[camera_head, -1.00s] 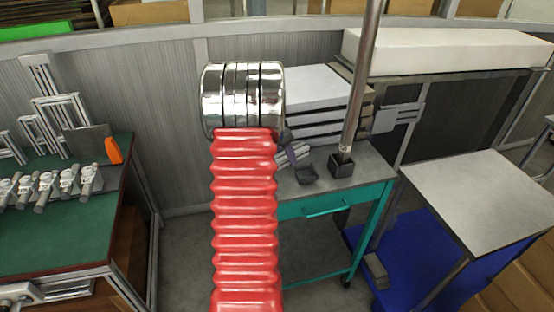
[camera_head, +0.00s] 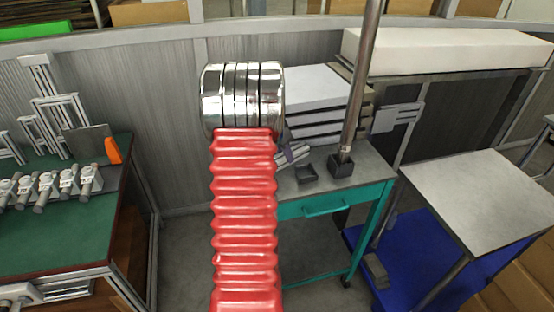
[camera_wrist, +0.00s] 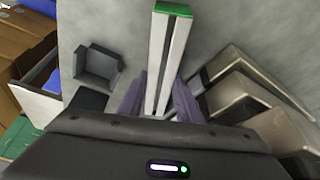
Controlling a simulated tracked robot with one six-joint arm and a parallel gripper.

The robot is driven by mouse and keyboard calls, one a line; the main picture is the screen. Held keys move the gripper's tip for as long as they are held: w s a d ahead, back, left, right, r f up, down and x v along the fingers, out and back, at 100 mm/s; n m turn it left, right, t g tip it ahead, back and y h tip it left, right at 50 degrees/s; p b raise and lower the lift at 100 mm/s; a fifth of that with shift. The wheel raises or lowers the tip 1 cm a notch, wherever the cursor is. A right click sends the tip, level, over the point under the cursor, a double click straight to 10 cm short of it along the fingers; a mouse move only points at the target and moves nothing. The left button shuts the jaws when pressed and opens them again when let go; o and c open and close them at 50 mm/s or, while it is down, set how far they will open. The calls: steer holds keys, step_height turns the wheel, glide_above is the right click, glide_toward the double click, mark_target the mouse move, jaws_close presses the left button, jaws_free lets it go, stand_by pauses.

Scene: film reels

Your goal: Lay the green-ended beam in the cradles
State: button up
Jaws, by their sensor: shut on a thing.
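The green-ended beam (camera_wrist: 168,60) is a pale, grooved bar with a green cap at its far end in the wrist view. My gripper (camera_wrist: 168,100) has purple fingers on both sides of it and is shut on it. In the head view the beam (camera_head: 294,155) shows only partly, beside my red arm sleeve, which hides most of my gripper. A dark, open square holder (camera_head: 306,174), perhaps a cradle, stands just right of the beam. It also shows left of the beam in the wrist view (camera_wrist: 98,66). A second dark block (camera_head: 341,166) stands farther right.
A tall metal pole (camera_head: 361,80) rises at the second block. Stacked pale slabs (camera_head: 318,88) lie behind the beam on the teal-framed table (camera_head: 372,158). In the wrist view, metallic blocks (camera_wrist: 240,90) are close right of my gripper. A green bench (camera_head: 75,225) is at left.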

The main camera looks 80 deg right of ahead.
jaws_close()
steer(key=shift+r, duration=0.1)
steer(key=shift+s+a+r, duration=0.1)
steer(key=shift+a+r, duration=0.1)
steer(key=shift+r, duration=0.25)
step_height(320, 180, up, 6)
steer(key=shift+f, duration=0.1)
steer(key=s+a, duration=0.5)
steer(key=a, duration=0.3)
steer(key=s+a, duration=0.4)
steer(key=a, duration=0.5)
steer(key=shift+s, duration=0.35)
steer(key=shift+w, duration=0.25)
